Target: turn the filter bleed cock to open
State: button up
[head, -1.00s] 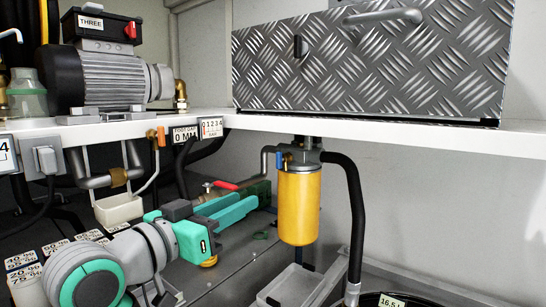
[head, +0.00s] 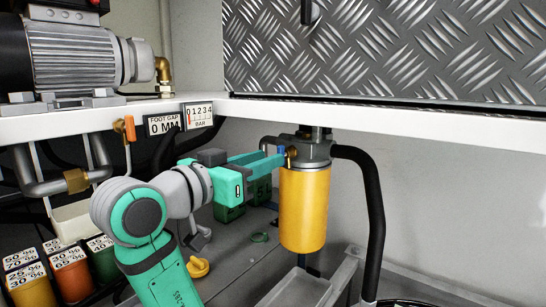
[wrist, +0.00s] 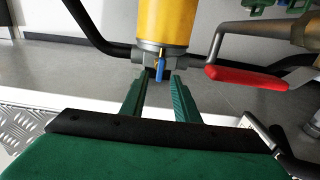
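The filter is a yellow canister (head: 304,210) hanging under the white shelf from a grey head. The bleed cock is a small blue lever (head: 281,150) with a brass body on the left of that head. In the wrist view the blue lever (wrist: 160,69) shows just below the yellow canister (wrist: 166,22). My gripper (head: 274,160) reaches up to the cock from the left. In the wrist view my gripper (wrist: 159,78) is open, one green finger on each side of the lever, with gaps visible. How deep the lever sits between the tips is hard to tell.
A red-handled valve lever (wrist: 245,77) is close to the right finger in the wrist view. A black hose (head: 371,215) curves down right of the filter. The white shelf (head: 400,117) runs just above. A grey tray (head: 297,288) lies below.

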jog(key=shift+x, duration=1.8)
jog(key=shift+c, duration=0.7)
grip_shut()
jog(key=shift+n, duration=1.5)
jog(key=shift+o, duration=0.7)
grip_release()
